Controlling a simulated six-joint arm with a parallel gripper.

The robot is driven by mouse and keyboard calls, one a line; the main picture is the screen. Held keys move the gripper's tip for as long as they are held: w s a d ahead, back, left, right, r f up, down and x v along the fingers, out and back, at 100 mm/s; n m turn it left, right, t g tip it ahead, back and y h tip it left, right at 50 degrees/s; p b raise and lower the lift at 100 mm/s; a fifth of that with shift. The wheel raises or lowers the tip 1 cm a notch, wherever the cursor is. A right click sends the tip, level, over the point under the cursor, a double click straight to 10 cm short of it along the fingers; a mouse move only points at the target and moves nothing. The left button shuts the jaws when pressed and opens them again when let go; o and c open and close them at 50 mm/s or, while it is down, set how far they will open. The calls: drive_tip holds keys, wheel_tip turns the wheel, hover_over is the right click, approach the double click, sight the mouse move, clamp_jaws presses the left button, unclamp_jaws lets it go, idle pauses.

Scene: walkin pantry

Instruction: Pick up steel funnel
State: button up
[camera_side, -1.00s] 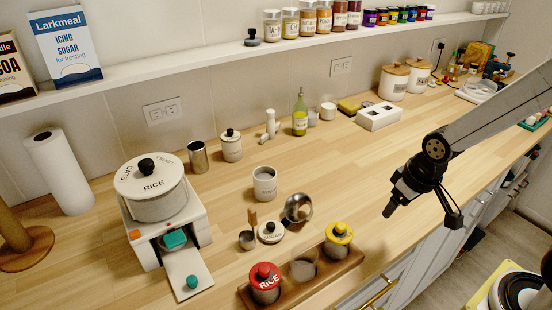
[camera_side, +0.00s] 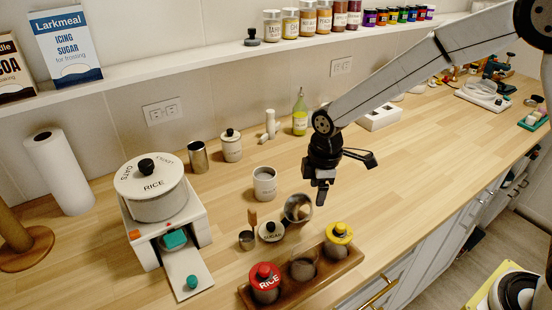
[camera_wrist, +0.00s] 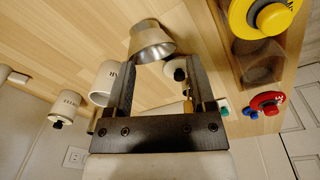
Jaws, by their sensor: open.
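The steel funnel (camera_side: 298,207) lies on the wooden counter between the white crock and the tray, its wide mouth showing. In the wrist view the funnel (camera_wrist: 151,40) appears just beyond my fingertips, roughly centred between them. My gripper (camera_side: 320,195) is above the counter, just to the right of the funnel and higher than it. In the wrist view my gripper (camera_wrist: 157,68) is open with nothing held between the fingers.
A wooden tray (camera_side: 330,277) with a red-lidded jar (camera_side: 265,281), a glass jar and a yellow-lidded jar (camera_side: 339,238) stands in front. A white crock (camera_side: 264,184), round sugar lid (camera_side: 271,231) and small metal scoop (camera_side: 247,240) are nearby. Bare counter lies right.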

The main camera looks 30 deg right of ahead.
sight(284, 222)
drive_tip(key=w+a+n, duration=0.1)
drive_tip(key=a, duration=0.1)
drive_tip(key=w+a+f+n, duration=0.1)
drive_tip(key=n, duration=0.1)
drive_tip(key=w+a+n, duration=0.1)
drive_tip(key=a+n, duration=0.1)
drive_tip(key=shift+w+a+f+g, duration=0.35)
drive_tip(key=shift+f+g, duration=0.05)
drive_tip(key=shift+f, duration=0.15)
drive_tip(key=shift+s+a+f, duration=0.1)
drive_tip(key=shift+a+f, duration=0.05)
drive_tip(key=shift+f, duration=1.75)
drive_tip(key=shift+a+f, duration=0.1)
drive_tip(key=shift+f, duration=1.75)
drive_tip(key=shift+c, duration=0.2)
clamp_jaws()
